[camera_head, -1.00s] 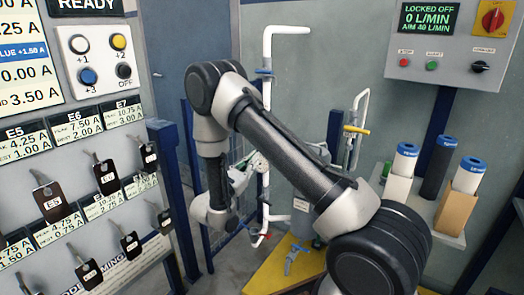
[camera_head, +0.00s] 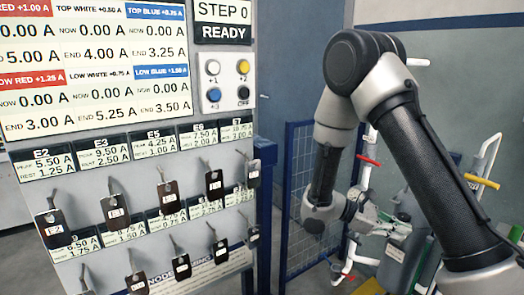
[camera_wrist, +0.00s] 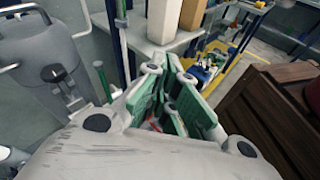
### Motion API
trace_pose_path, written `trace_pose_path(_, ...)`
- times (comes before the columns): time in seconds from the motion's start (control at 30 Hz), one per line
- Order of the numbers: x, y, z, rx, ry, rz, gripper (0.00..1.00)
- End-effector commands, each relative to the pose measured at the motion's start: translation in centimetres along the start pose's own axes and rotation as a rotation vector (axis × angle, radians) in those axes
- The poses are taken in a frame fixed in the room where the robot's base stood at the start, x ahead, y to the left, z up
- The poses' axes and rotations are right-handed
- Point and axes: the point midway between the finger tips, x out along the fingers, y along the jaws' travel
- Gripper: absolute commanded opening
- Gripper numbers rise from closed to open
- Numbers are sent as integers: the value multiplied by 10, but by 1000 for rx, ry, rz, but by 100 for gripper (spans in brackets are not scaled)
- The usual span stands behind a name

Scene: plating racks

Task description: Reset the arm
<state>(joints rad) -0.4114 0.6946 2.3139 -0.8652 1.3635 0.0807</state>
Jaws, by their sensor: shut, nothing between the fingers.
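My gripper (camera_head: 382,222) hangs at the end of my bent arm (camera_head: 435,165) in the head view, right of the tag board and in front of pipework. In the wrist view its green-padded fingers (camera_wrist: 172,98) are drawn together with nothing held between them. My arm comes from the lower right, rises to its elbow, then drops to the wrist. The fingertips are small and partly hidden in the head view.
A panel (camera_head: 95,105) with current readings and hanging tags stands at left. A blue mesh fence (camera_head: 302,165) and valve pipes (camera_head: 366,185) stand behind my wrist. The wrist view shows a brown slatted crate (camera_wrist: 275,120) at right and a yellow-edged tray (camera_wrist: 212,60).

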Motion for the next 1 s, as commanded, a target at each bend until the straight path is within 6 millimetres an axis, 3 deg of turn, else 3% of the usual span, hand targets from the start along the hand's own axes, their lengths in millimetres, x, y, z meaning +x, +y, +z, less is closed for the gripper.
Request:
trace_pose_path(0.03, 2, -10, 15, 55, 69, -78, 0)
trace_pose_path(0.17, 3, -44, 45, 203, 270, -289, 0)
trace_pose_path(0.4, -16, -87, 92, 511, 658, -589, 0)
trace_pose_path(0.7, -39, -114, 159, 887, 1087, -788, 0)
trace_pose_path(1.0, -32, -122, 220, 1116, 1292, -749, 0)
